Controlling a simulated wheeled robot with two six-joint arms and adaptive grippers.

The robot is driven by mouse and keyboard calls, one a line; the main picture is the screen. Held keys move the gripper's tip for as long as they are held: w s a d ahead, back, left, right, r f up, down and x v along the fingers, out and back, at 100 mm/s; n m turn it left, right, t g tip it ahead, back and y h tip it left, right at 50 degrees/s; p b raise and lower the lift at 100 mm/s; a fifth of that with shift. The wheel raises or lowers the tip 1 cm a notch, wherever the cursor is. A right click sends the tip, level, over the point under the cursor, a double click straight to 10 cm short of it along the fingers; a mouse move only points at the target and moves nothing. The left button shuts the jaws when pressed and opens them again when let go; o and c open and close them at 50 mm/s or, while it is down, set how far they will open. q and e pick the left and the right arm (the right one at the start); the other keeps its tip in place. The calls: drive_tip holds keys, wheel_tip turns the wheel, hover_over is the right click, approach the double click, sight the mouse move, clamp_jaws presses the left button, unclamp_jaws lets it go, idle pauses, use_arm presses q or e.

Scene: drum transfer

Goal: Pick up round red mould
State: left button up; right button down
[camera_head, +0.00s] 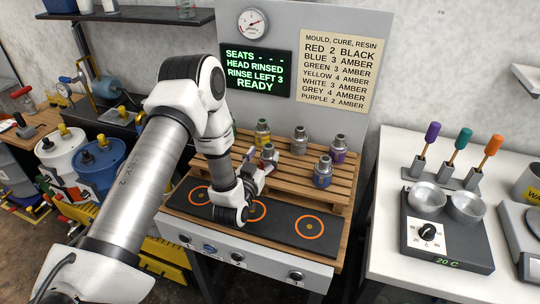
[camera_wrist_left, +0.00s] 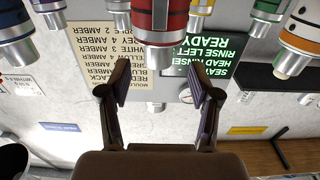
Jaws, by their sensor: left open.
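The round red mould (camera_head: 268,153), a silver-necked cylinder with a red body, stands on the wooden slatted rack, partly hidden by my gripper in the head view. In the left wrist view, which is upside down, the red mould (camera_wrist_left: 165,18) is at the top centre, cut off by the edge. My left gripper (camera_head: 262,170) is low at the rack's front edge, close to the red mould. Its two fingers (camera_wrist_left: 158,82) are spread with nothing between them, and the mould lines up with the gap. I cannot tell if they touch it. My right gripper is not in view.
Other moulds stand close by: yellow (camera_head: 262,132), grey (camera_head: 299,142), purple (camera_head: 338,150) and blue (camera_head: 323,173). The wooden rack (camera_head: 338,197) sits behind a black mat (camera_head: 285,236) with orange rings. A sign board and a lit display stand behind.

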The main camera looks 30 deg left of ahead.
sight(267, 152)
use_arm(q)
drive_tip(key=x, duration=0.1)
drive_tip(key=p+x, duration=0.1)
drive_tip(key=x, duration=0.1)
drive_tip(key=f+x, duration=0.1)
drive_tip(key=x, duration=0.1)
drive_tip(key=shift+w, duration=0.25)
drive_tip(key=shift+s+d+r, duration=0.1)
drive_tip(key=shift+s+r, duration=0.1)
drive_tip(key=shift+s, duration=0.05)
drive_tip(key=shift+c, duration=1)
clamp_jaws()
